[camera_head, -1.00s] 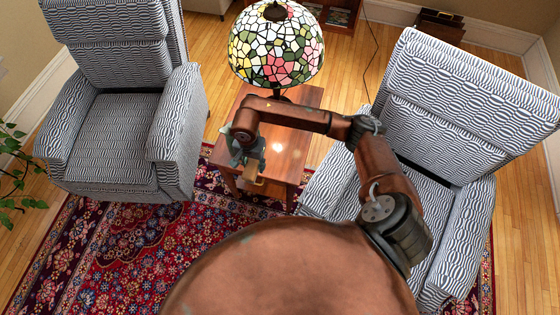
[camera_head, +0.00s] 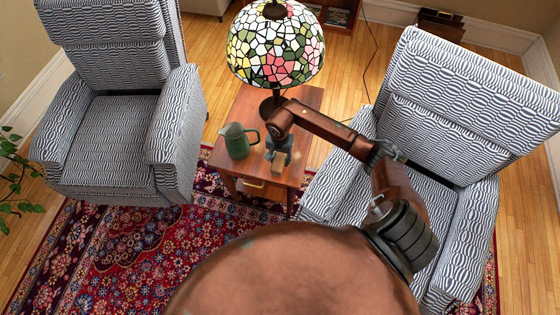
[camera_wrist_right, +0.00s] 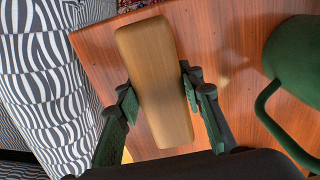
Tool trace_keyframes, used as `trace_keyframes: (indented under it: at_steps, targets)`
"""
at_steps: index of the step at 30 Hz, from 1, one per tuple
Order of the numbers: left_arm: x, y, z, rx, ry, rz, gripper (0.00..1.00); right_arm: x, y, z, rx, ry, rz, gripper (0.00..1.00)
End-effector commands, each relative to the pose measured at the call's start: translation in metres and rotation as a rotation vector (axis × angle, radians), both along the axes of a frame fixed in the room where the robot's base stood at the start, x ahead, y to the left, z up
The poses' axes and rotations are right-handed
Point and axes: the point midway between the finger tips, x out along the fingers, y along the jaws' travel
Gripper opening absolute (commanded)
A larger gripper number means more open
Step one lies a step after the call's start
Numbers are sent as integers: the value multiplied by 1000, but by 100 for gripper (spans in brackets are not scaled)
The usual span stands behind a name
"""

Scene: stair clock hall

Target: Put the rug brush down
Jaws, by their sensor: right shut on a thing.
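The rug brush shows in the right wrist view as a pale wooden block (camera_wrist_right: 153,65), and in the head view as a small tan piece (camera_head: 278,161). My right gripper (camera_head: 280,152) is shut on it, with one finger on each long side. The brush is over the front part of the reddish wooden side table (camera_head: 300,103). I cannot tell whether it touches the tabletop. Its underside is hidden. My left gripper is not in view.
A green jug (camera_head: 237,143) stands on the table left of my right gripper. A stained-glass lamp (camera_head: 276,45) stands at the back of the table. Striped armchairs flank it, one left (camera_head: 108,135) and one right (camera_head: 450,95). A patterned red rug (camera_head: 120,245) lies in front.

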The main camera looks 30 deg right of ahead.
Motion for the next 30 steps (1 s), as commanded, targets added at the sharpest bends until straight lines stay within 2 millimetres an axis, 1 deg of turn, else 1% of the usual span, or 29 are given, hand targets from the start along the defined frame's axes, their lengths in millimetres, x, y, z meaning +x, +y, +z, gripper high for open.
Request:
trace_keyframes:
  at_steps: [1, 3, 10, 14, 15, 22, 30]
  targets:
    - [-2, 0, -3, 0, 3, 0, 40, -2, 3, -12, 5, 5, -1, 15]
    - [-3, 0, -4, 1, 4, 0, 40, -1, 1, -17, 2, 2, -1, 15]
    - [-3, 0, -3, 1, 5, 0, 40, 0, 0, -17, 0, 0, 0, 15]
    - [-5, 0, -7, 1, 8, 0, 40, 0, 0, -21, -1, 0, 1, 15]
    - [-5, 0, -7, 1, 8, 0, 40, 0, 0, -21, -1, 0, 1, 36]
    - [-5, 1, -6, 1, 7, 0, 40, 0, 0, -20, 0, 0, 0, 52]
    - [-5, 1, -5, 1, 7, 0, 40, 0, 1, -19, 0, 0, 0, 52]
